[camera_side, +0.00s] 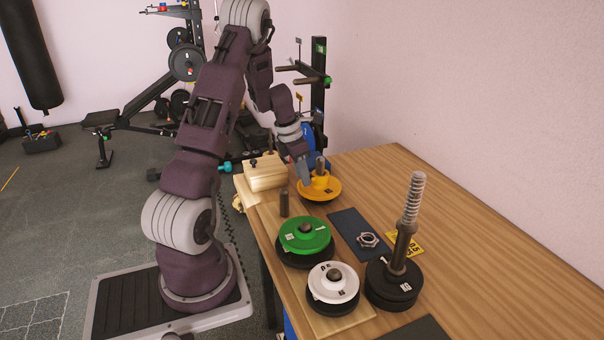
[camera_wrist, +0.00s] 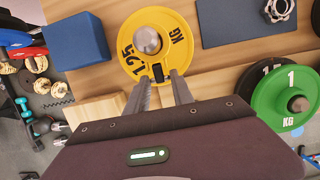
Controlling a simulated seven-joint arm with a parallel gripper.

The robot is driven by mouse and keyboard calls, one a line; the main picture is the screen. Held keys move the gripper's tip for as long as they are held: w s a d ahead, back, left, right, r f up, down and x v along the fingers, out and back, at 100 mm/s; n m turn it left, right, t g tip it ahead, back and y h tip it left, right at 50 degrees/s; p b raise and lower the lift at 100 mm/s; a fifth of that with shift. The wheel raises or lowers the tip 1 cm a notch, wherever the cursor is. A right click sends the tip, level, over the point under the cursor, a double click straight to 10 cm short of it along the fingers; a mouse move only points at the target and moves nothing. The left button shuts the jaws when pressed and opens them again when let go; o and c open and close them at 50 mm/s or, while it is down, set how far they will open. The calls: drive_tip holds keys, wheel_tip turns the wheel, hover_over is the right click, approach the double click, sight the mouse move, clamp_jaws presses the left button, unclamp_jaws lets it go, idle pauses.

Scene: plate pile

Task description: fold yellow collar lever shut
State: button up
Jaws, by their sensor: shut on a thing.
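A yellow plate (camera_side: 331,190), marked 1.25 KG, lies flat at the far part of the table around a short metal post (camera_side: 320,163). In the wrist view the yellow plate (camera_wrist: 176,52) is at the top centre, with the post's rounded top (camera_wrist: 147,40) in its middle. My gripper (camera_side: 306,180) reaches down to the plate's left side. In the wrist view my gripper (camera_wrist: 161,78) has its fingertips at the plate's near edge, either side of a small black piece (camera_wrist: 158,72). I cannot make out a collar lever.
A green plate (camera_side: 305,231) and a white plate (camera_side: 332,281) lie nearer on darker plates. A spring-wrapped post (camera_side: 411,200) stands on black plates at right. A metal nut (camera_side: 367,240) lies on a dark mat (camera_side: 345,222). The table's right side is clear.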

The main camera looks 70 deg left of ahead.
drive_tip(key=shift+w+f, duration=0.4)
drive_tip(key=shift+w, duration=0.15)
idle(0.7)
drive_tip(key=shift+w, duration=0.45)
idle(0.6)
drive_tip(key=o, duration=0.9)
drive_tip(key=shift+f, duration=0.1)
